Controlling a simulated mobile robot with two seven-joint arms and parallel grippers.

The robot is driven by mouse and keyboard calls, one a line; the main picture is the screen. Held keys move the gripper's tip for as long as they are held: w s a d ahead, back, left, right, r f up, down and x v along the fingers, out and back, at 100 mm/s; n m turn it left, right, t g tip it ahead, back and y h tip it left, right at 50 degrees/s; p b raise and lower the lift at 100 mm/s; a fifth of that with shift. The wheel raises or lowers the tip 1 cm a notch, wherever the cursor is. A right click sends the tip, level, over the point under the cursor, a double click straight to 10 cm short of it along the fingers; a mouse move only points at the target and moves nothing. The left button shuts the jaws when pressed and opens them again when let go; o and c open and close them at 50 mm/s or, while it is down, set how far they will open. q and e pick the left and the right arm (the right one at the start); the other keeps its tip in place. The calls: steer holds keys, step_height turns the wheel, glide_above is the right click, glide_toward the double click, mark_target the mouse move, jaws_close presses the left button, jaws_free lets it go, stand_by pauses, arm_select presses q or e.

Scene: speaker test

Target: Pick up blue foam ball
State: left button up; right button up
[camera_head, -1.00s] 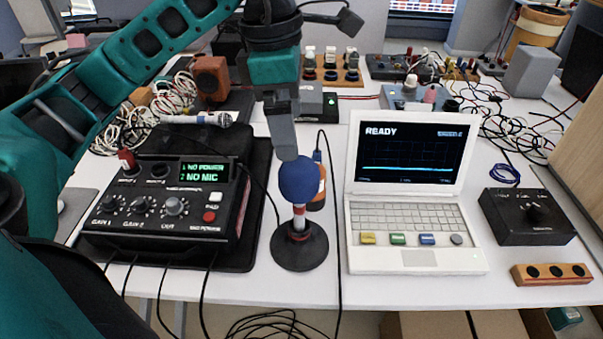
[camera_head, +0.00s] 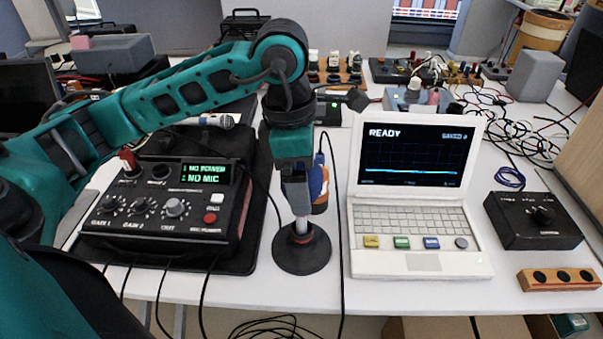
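My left gripper (camera_head: 299,205) points down over the small stand (camera_head: 302,257), which has a round black base and a short red and white stem. The grey fingers cover the top of the stem, where the blue foam ball was seen earlier. The ball is largely or wholly hidden behind them. A blue patch shows just right of the fingers, but I cannot tell whether it is the ball or part of the orange object behind. Finger opening and contact with the ball cannot be made out. My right gripper is out of view.
A black audio box (camera_head: 165,205) with a lit display stands left of the stand. A blue and orange object (camera_head: 321,200) is close behind the gripper. A white laptop (camera_head: 416,262) stands to the right, with a black cable (camera_head: 339,225) between. Bare white table lies in front.

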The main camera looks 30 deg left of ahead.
arm_select(q)
steer(key=c, duration=1)
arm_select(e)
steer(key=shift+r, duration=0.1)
arm_select(q)
step_height(320, 180, up, 19)
steer(key=p, duration=0.4)
steer(key=shift+p, duration=0.4)
steer(key=shift+r, duration=0.5)
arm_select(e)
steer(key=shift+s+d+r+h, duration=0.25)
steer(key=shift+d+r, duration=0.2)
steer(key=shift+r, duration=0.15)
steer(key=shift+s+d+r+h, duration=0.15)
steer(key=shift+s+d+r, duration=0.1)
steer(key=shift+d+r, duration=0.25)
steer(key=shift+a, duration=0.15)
